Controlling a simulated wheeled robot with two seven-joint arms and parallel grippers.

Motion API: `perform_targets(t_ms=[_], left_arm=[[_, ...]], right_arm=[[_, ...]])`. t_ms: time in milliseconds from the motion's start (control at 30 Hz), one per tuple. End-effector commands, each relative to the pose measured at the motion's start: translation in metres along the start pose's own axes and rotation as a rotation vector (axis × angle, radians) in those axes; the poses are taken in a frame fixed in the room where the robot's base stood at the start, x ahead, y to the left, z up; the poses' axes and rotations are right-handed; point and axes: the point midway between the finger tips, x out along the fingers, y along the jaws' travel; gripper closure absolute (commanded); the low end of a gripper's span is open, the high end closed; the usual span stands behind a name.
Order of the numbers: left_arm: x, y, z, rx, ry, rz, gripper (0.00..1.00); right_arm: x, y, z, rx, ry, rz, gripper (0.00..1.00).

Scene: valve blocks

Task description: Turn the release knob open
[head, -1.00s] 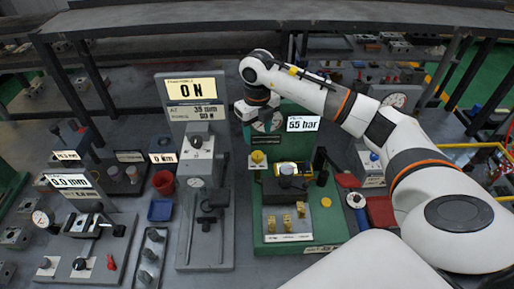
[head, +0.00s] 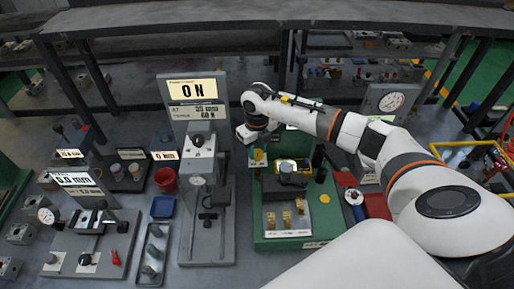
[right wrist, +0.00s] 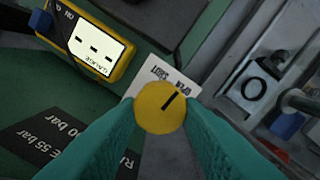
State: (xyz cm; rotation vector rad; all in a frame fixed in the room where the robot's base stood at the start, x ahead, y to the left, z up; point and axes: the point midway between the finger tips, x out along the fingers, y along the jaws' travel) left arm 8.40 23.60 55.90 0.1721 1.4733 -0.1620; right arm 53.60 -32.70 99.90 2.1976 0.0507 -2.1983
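The release knob (right wrist: 160,107) is a round yellow knob with a black line on its face, pointing up and right in the right wrist view. It sits on the green block (head: 318,226), where the knob also shows in the head view (head: 258,155). A white label (right wrist: 183,73) is partly behind it; I cannot read its text surely. My right gripper (right wrist: 160,104) has its teal fingers close on both sides of the knob, with no clear gap; they look shut on it. My left gripper is not in view.
A yellow gauge (right wrist: 92,40) stands near the right gripper. A grey block with a "0 N" display (head: 191,90) stands to the left. A dial (head: 391,101) stands behind my right arm.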

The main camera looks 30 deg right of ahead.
Motion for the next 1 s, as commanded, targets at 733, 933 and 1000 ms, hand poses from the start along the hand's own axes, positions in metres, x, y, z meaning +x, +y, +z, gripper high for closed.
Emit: perform_targets(t_ms=[733,933,1000], left_arm=[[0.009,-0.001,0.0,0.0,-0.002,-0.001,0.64],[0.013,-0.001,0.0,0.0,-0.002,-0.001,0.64],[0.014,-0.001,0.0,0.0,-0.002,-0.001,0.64]], right_arm=[[0.0,0.001,-0.001,0.244,0.002,-0.001,0.89],[-0.001,0.001,0.0,0.381,0.001,-0.001,0.89],[-0.001,0.002,0.0,0.422,0.001,-0.001,0.89]])
